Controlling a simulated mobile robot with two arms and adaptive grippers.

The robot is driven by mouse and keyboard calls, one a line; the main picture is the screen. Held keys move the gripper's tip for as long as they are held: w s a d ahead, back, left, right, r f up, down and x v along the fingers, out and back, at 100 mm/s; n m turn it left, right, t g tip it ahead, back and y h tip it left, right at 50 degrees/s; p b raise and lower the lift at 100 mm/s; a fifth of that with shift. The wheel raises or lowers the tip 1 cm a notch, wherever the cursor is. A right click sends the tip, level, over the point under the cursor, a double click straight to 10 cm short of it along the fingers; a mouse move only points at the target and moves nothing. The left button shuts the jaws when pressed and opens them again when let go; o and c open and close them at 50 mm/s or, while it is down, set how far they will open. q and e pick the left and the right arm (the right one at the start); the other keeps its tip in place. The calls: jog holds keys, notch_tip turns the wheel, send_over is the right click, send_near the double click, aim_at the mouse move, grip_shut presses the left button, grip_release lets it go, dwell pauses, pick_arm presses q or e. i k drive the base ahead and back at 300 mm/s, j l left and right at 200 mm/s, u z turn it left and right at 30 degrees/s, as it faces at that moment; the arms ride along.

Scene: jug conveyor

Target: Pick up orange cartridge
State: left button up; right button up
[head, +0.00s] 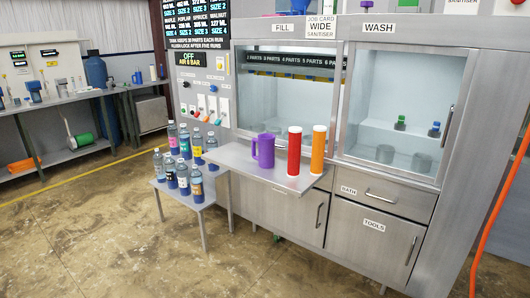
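The orange cartridge (318,151) stands upright on a grey shelf (228,157) that juts out in front of the fill cabinet. It is a tall cylinder with a pale top. A red cartridge (294,152) of similar shape stands just left of it, with a small gap between them. A purple jug (264,150) with a handle stands further left on the same shelf. Neither of my grippers is in the head view.
A low table (198,203) with several labelled bottles stands left of the shelf. The wash cabinet (390,110) is at the right, with drawers below. An orange hose (497,200) hangs at the far right. The floor in front is clear.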

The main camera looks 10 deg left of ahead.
aim_at(319, 136)
jog(key=i+j+z, duration=0.3)
jog(key=i+j, duration=0.45)
jog(key=i, duration=0.05)
